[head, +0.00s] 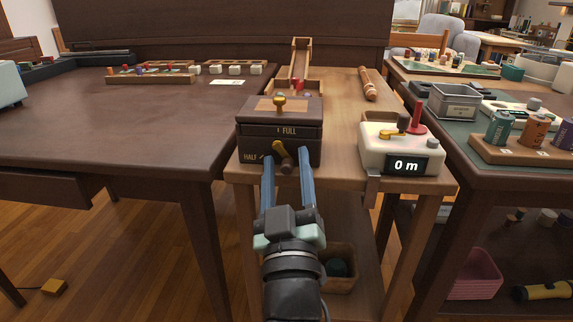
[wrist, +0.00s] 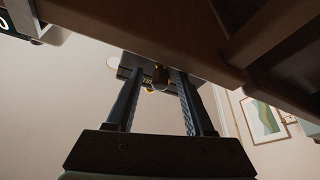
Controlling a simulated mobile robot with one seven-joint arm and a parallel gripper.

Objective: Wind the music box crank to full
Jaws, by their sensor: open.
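The music box (head: 255,130) is a dark wooden box at the front of the narrow middle table, with a brass knob on its lid. Its front carries the labels HALF at left and FULL higher up, with a small brass pointer beside HALF. The crank's brown knob (head: 287,166) sticks out from the front; it also shows in the wrist view (wrist: 160,78). My gripper (head: 285,158) is open, its two blue fingers on either side of the knob. No firm contact is visible. The fingers hide part of the box front.
A white device (head: 400,155) reading "0 m", with a red post, stands right of the box. A wooden ramp (head: 300,68) and rolling pin (head: 369,85) lie behind. A large dark table (head: 120,130) is at left, a crowded table at right. The table edge (wrist: 200,50) is close above my gripper.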

